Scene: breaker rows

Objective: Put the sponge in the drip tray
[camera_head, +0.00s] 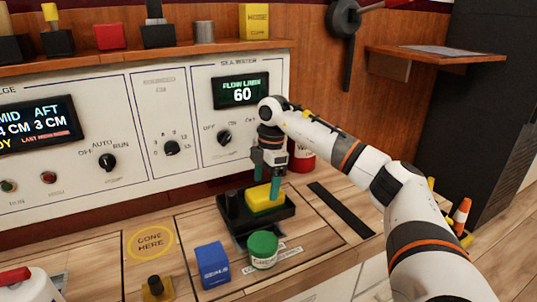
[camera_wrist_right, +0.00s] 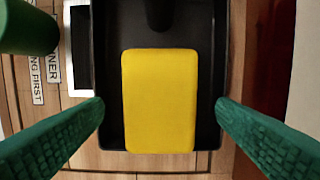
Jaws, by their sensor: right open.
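The yellow sponge (camera_head: 264,198) lies flat in a black tray (camera_head: 283,213), which I take to be the drip tray, on the wooden counter. In the right wrist view the sponge (camera_wrist_right: 159,105) covers the lower part of the tray (camera_wrist_right: 108,55), and its lower end is at the tray's edge. My right gripper (camera_head: 267,175) is open above the sponge. Its two green fingers (camera_wrist_right: 160,108) are on either side of the sponge, apart from it. My left gripper is not in view.
A black upright cylinder (camera_head: 231,205) stands at the tray's left end. A green-lidded can (camera_head: 263,247) and a blue box (camera_head: 211,264) stand in front. A red can (camera_head: 302,153) is behind. A dark flat strip (camera_head: 341,208) lies right. The switch panel (camera_head: 205,125) rises behind.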

